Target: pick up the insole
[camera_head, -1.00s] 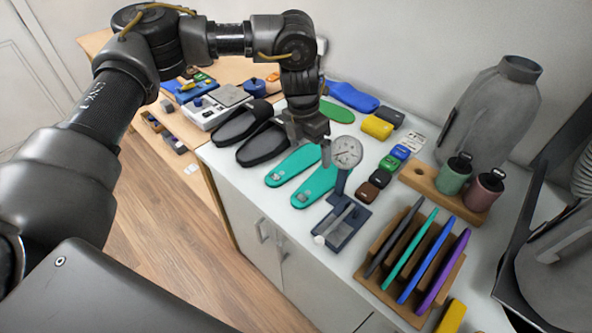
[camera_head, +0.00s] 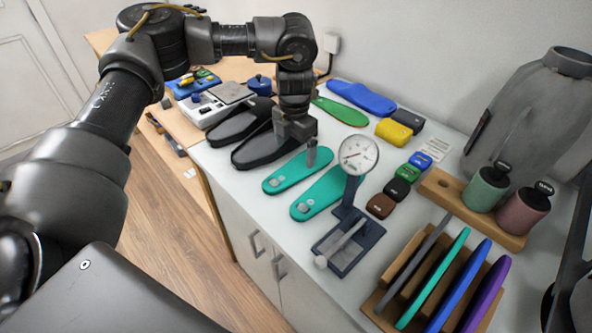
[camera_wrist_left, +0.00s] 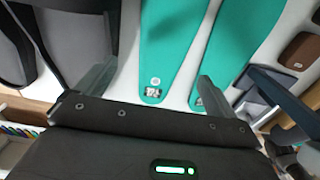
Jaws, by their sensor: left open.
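Two teal insoles lie flat on the white counter, a left one (camera_head: 284,177) and a right one (camera_head: 322,194). Each has a small pale mark near its front end. My left gripper (camera_head: 298,154) hangs above the far part of the left teal insole, pointing down, and hides some of it. In the left wrist view my left gripper (camera_wrist_left: 153,88) is open and empty. The left teal insole (camera_wrist_left: 168,45) runs between its fingers there, and the right teal insole (camera_wrist_left: 238,40) shows beyond the right finger. My right gripper is not in view.
A dial gauge (camera_head: 358,155) on a dark stand is close right of the insoles. Black slippers (camera_head: 265,147) lie left of them. Behind are green (camera_head: 340,111) and blue (camera_head: 361,97) insoles. A wooden rack (camera_head: 378,305) holds several upright insoles in front.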

